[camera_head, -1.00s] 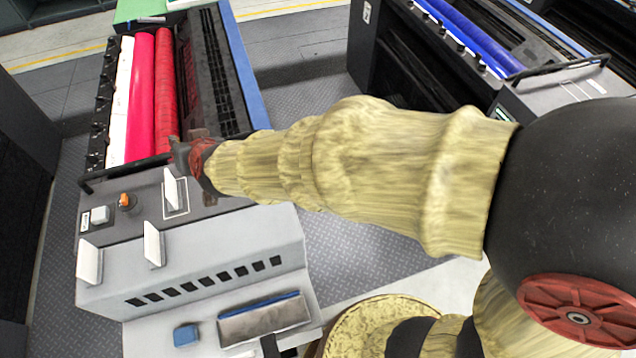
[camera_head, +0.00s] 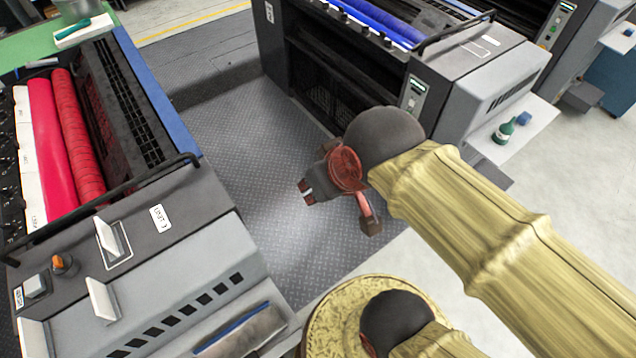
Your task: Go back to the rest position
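My gripper (camera_head: 338,208) is above the bare floor in the gap between two ink units. Its two dark fingertips are spread apart and only floor shows between them, so it is open and empty. My arm, in a yellow cloth sleeve, reaches in from the lower right. The ink unit on the left (camera_head: 185,240), labelled unit 3, has red rollers (camera_head: 75,130) and is well apart from my gripper.
A second ink unit (camera_head: 470,85) with a blue roller (camera_head: 380,22) stands behind my gripper. White upright tabs (camera_head: 103,298) rise from the left unit. The patterned floor (camera_head: 240,130) between the units is clear.

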